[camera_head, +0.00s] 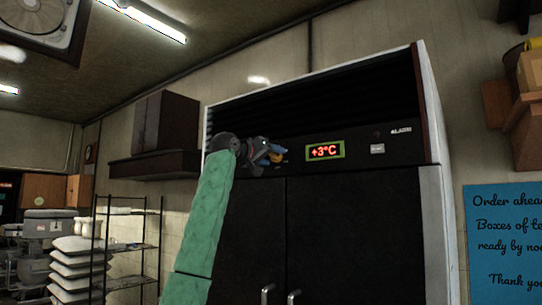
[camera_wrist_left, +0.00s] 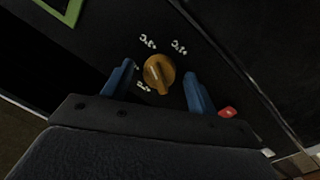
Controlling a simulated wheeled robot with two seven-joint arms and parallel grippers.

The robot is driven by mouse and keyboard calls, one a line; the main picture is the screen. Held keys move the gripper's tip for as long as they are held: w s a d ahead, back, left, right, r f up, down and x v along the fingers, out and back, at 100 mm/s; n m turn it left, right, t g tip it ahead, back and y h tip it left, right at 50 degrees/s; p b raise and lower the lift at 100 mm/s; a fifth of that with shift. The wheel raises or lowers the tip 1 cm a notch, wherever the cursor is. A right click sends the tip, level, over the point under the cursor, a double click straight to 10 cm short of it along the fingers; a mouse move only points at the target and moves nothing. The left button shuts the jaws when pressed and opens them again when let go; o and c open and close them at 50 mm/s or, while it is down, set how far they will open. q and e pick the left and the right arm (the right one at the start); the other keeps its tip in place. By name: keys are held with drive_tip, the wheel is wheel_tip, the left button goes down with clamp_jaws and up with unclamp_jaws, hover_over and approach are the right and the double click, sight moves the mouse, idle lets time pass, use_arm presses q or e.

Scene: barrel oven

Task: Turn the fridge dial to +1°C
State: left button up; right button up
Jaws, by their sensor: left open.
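The fridge (camera_head: 330,225) is a tall dark cabinet with a black control panel along its upper front. Its display (camera_head: 324,151) has a green frame and reads +3°C in red. The dial (camera_wrist_left: 159,74) is an orange-brown round knob with white markings around it in the left wrist view. My left gripper (camera_wrist_left: 157,88) is open, with its blue fingers on either side of the dial. Whether the fingers touch it I cannot tell. In the head view my left gripper (camera_head: 277,154) is at the panel, left of the display, and mostly covers the dial. My right gripper is not in view.
A small red part (camera_wrist_left: 227,112) sits on the panel beside the right finger. A white switch (camera_head: 377,149) is right of the display. Two door handles (camera_head: 280,295) are below. A wire rack (camera_head: 130,240) stands left, and a blue sign (camera_head: 510,240) hangs right.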

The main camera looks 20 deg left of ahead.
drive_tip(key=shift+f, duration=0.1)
use_arm(q)
drive_tip(key=c, duration=1)
drive_tip(key=shift+m, duration=0.3)
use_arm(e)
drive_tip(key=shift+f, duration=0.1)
use_arm(q)
drive_tip(key=shift+r+m, duration=0.1)
drive_tip(key=shift+m, duration=0.2)
drive_tip(key=m+p, duration=0.1)
drive_tip(key=m, duration=0.1)
drive_tip(key=m+p, duration=0.1)
drive_tip(key=m, duration=0.1)
drive_tip(key=shift+r+m+g+y, duration=0.1)
drive_tip(key=shift+m+g+y, duration=0.2)
drive_tip(key=shift+m, duration=0.1)
drive_tip(key=m+p, duration=0.2)
drive_tip(key=m, duration=0.2)
drive_tip(key=shift+m+y+p, duration=0.3)
drive_tip(key=shift+m+p, duration=0.2)
drive_tip(key=shift+m, duration=0.3)
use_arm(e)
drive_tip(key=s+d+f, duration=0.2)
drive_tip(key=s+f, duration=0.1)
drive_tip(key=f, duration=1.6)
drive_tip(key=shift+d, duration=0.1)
